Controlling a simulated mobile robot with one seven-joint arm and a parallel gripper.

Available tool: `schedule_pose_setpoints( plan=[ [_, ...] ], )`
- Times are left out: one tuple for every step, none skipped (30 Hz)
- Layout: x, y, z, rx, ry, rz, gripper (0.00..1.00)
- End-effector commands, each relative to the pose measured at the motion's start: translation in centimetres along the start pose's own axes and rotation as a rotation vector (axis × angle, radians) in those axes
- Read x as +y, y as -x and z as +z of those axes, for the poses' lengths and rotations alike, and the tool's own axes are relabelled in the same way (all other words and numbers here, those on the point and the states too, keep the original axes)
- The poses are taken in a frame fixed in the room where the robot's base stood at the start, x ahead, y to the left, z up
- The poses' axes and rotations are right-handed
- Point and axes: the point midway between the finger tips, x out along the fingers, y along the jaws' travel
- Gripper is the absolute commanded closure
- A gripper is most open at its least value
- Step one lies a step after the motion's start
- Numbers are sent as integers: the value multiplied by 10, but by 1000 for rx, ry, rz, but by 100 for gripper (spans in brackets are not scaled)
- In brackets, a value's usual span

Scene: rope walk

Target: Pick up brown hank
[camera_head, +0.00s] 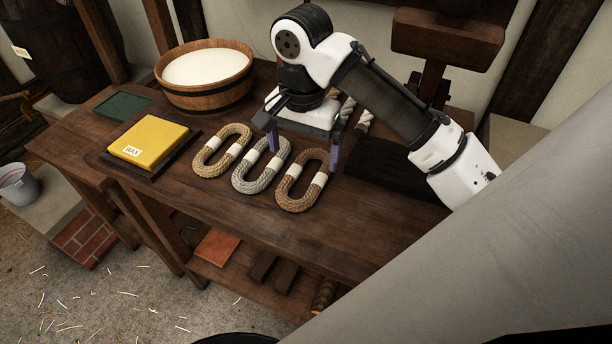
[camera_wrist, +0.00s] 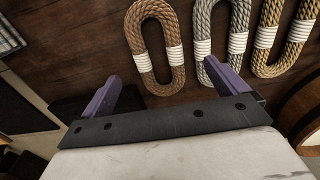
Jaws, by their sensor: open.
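The brown hank (camera_head: 290,201) is an oval rope loop with white bindings, lying flat on the workbench at the right end of a row. The grey hank (camera_head: 245,182) lies close beside it, with the tan hank (camera_head: 208,165) further left. My gripper (camera_head: 304,152) is open and empty above the far part of the brown hank. In the wrist view, the brown hank (camera_wrist: 134,35) shows ahead, between the lines of my two purple fingers (camera_wrist: 162,72). The right finger overlaps the near end of the grey hank (camera_wrist: 202,22) there.
A yellow wax block (camera_head: 150,139) on a dark board and a wooden tub (camera_head: 205,92) of white stuff stand left on the workbench (camera_head: 225,210). More white-bound rope (camera_head: 363,122) lies partly hidden behind my gripper. Bare wood lies in front of the hanks.

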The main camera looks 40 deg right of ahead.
Motion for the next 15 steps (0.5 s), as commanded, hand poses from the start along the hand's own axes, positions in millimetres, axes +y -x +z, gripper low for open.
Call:
schedule_pose_setpoints(
  plan=[
    [0,-4,0,0,1,-1,2],
    [0,-6,0,1,1,-1,2],
    [0,-8,0,1,1,-1,2],
    [0,-9,0,1,0,-1,2],
    [0,-12,0,0,0,-1,2],
    [1,-16,0,0,-1,-1,2],
    [2,-20,-1,0,-1,1,2],
    [3,-24,-1,0,-2,1,2],
    [4,-30,-2,0,-2,1,2],
    [5,-35,-2,0,-1,2,2],
    [5,-40,-2,1,-1,1,2],
    [5,-46,-2,1,0,1,2],
    [5,-50,-2,0,0,1,2],
    [4,-53,-2,0,0,0,2],
    [4,-56,-2,0,0,0,2]
  ],
)
